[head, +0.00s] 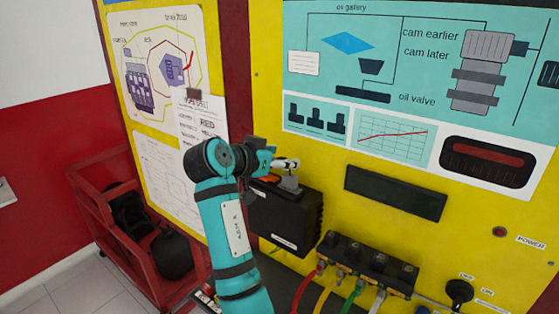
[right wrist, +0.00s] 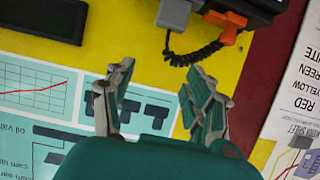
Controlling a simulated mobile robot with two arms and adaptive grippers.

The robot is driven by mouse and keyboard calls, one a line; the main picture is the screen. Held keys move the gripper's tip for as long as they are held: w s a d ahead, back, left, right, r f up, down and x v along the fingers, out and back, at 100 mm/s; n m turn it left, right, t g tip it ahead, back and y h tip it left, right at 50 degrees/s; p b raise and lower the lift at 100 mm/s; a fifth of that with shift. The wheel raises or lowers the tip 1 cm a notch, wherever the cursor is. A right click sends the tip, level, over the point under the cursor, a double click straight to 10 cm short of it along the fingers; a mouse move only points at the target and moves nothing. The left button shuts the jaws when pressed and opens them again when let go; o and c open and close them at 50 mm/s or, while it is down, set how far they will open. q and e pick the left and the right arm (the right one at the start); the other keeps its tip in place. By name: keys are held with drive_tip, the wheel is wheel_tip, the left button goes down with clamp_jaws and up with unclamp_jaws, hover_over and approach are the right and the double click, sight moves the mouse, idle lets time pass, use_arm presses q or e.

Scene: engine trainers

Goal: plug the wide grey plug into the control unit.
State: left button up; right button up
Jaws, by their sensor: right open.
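The control unit (head: 284,222) is a black box mounted low on the yellow panel. The grey plug (head: 291,184) is at its top edge, and an orange lever shows beside it. In the right wrist view the grey plug (right wrist: 174,13) is at the top, with a black coiled cable below it and the orange lever (right wrist: 228,24) to its right. I cannot tell whether the plug is fully seated. My right gripper (right wrist: 160,70) is open and empty, apart from the plug. In the head view it is above the control unit. My left gripper is out of view.
A black connector block (head: 366,264) with coloured cables is right of the control unit. A dark display strip (head: 395,192) is above it. A red cart (head: 165,235) with black items stands at the left. A paper sheet (head: 203,120) hangs left of the gripper.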

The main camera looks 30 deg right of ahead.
drive_tip(key=o, duration=0.3)
drive_tip(key=shift+r, duration=0.15)
wheel_tip(320, 180, up, 10)
idle(0.4)
idle(1.9)
